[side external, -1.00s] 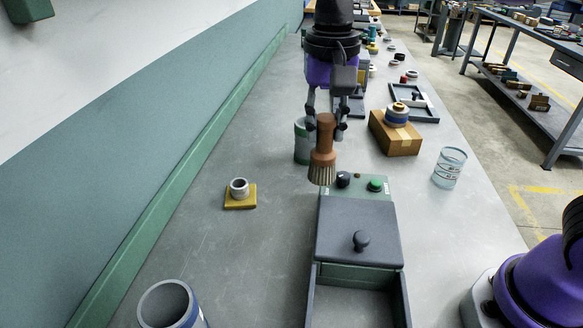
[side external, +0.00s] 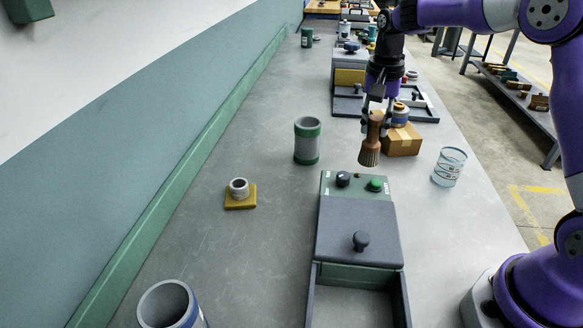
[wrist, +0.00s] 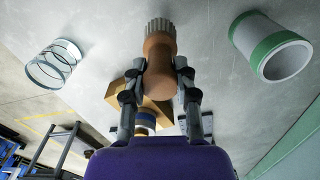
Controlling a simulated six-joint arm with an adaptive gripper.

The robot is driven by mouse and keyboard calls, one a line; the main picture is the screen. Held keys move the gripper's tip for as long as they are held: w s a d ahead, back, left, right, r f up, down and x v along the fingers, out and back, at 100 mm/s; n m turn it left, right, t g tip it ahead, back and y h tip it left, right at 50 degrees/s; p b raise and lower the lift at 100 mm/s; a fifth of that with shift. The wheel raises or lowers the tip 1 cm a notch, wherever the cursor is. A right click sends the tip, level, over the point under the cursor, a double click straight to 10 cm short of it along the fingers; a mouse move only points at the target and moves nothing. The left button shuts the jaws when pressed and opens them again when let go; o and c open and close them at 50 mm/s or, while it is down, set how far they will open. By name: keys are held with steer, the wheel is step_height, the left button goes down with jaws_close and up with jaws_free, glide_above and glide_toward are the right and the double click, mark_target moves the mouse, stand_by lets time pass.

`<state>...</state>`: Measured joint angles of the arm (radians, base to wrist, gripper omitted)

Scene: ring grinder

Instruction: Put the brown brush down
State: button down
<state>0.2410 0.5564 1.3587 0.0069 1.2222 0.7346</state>
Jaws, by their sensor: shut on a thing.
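The brown brush (side external: 371,140) hangs upright, bristles down, in my gripper (side external: 374,120) in the side external view. It is beyond the grinder box and in front of the cardboard box. In the wrist view the brush (wrist: 159,68) sits between both fingers of my gripper (wrist: 160,84), its bristles at the far end. My gripper is shut on its handle. The bristles appear to be above the bench (side external: 255,260); I cannot tell the exact gap.
The grinder box (side external: 355,232) with knobs stands in front of the brush. A green-banded cup (side external: 307,141) is to its left, a clear glass (side external: 449,167) to its right. The cardboard box (side external: 402,142) carries rings. Bare bench lies between cup and brush.

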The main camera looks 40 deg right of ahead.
mark_target(373, 135)
steer(key=shift+f, duration=1.5)
steer(key=shift+f, duration=0.15)
steer(key=c, duration=0.6)
jaws_free()
